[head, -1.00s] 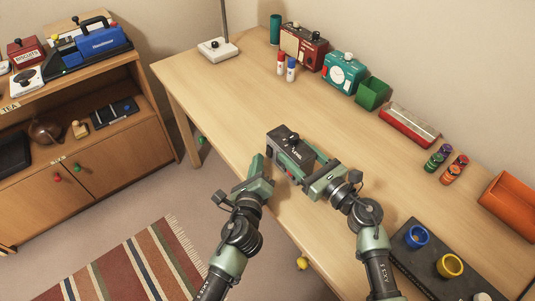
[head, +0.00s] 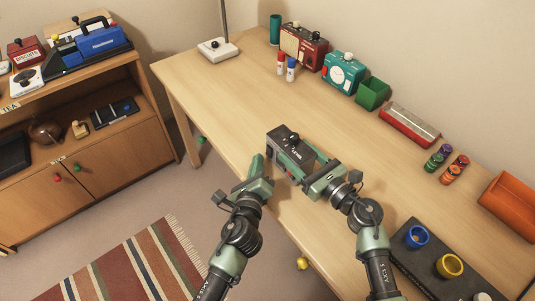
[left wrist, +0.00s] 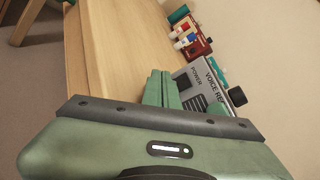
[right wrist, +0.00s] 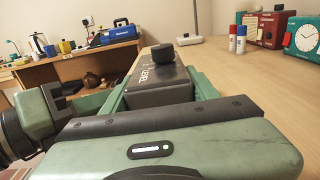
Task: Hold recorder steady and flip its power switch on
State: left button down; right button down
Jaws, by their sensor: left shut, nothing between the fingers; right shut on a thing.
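The recorder (head: 288,146) is a dark grey box with a black knob on top, at the near edge of the desk. In the left wrist view its face (left wrist: 200,84) reads "POWER" and "VOICE RE". My right gripper (head: 318,175) is shut on the recorder; the right wrist view shows the fingers on either side of the box (right wrist: 161,88), marked "LEVEL". My left gripper (head: 263,172) is shut and empty, its fingertips (left wrist: 161,88) right by the recorder's face near the "POWER" label. Whether they touch it, and the switch's position, I cannot tell.
A red radio (head: 303,46), teal clock (head: 343,73), green box (head: 372,93) and red tray (head: 408,124) line the wall. A dark holder with cups (head: 417,237) stands at the right front.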

pick_arm(q)
jog(key=shift+w+d, duration=0.1)
jog(key=shift+d, duration=0.05)
dwell(0.5)
jog(key=shift+w+d, duration=0.15)
jog(key=shift+d, duration=0.05)
jog(key=shift+w+d, duration=0.25)
dwell(0.6)
dwell(0.4)
jog(key=shift+s+a, duration=0.5)
jog(key=shift+a, duration=0.1)
jog(key=shift+a, duration=0.1)
jog(key=shift+s+a+r, duration=0.15)
jog(key=shift+s+a, duration=0.65)
jog(key=shift+a, duration=0.15)
jog(key=shift+s+a+r, duration=0.15)
jog(key=shift+s+a, duration=0.6)
jog(key=shift+a, duration=0.2)
